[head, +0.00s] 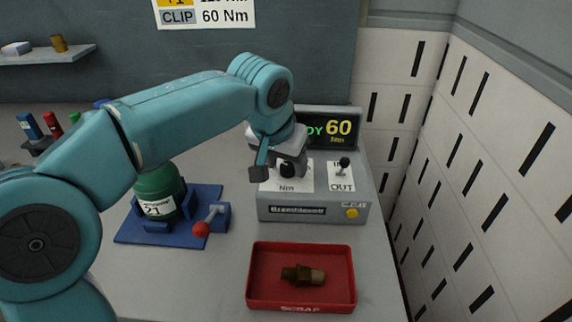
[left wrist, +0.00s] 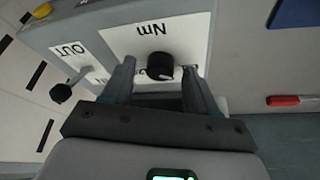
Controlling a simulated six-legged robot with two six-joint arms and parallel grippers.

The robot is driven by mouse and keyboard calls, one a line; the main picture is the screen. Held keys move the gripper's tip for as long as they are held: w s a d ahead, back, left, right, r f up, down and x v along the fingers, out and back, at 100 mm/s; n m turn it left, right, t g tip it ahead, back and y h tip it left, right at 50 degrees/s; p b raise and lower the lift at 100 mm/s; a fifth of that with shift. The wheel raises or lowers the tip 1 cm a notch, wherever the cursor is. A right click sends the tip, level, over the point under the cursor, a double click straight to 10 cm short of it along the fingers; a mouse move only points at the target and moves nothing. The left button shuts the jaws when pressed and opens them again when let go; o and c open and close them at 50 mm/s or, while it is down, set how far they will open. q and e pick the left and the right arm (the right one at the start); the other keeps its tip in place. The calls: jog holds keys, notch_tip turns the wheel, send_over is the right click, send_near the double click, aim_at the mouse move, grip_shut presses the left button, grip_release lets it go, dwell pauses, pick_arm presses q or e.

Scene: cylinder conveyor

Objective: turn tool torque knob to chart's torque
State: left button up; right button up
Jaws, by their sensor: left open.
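The grey tool box (head: 305,214) stands on the bench, its display (head: 330,131) reading 60 Nm in yellow beside partly hidden green letters. The black torque knob (head: 287,170) sits on a white plate marked Nm. My left gripper (head: 273,166) is open at the knob, partly covering the plate. In the left wrist view the knob (left wrist: 160,66) lies between the two open fingers (left wrist: 158,74), with gaps on both sides; I cannot tell any contact. The wall chart (head: 207,14) is cut off at the top; its CLIP row reads 60 Nm. My right gripper is not in view.
An OUT lever (head: 343,165) stands right of the knob, near a yellow button (head: 351,213). A red scrap tray (head: 329,306) holds a brass fitting (head: 302,274). A green cylinder (head: 159,190) sits in a blue fixture (head: 140,234) with a red-tipped lever (head: 202,228).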

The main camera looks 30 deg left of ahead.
pick_arm(q)
jog(key=shift+w+f, duration=0.2)
jog(key=shift+s, duration=0.1)
jog(key=shift+c, duration=0.3)
jog(key=c, duration=1)
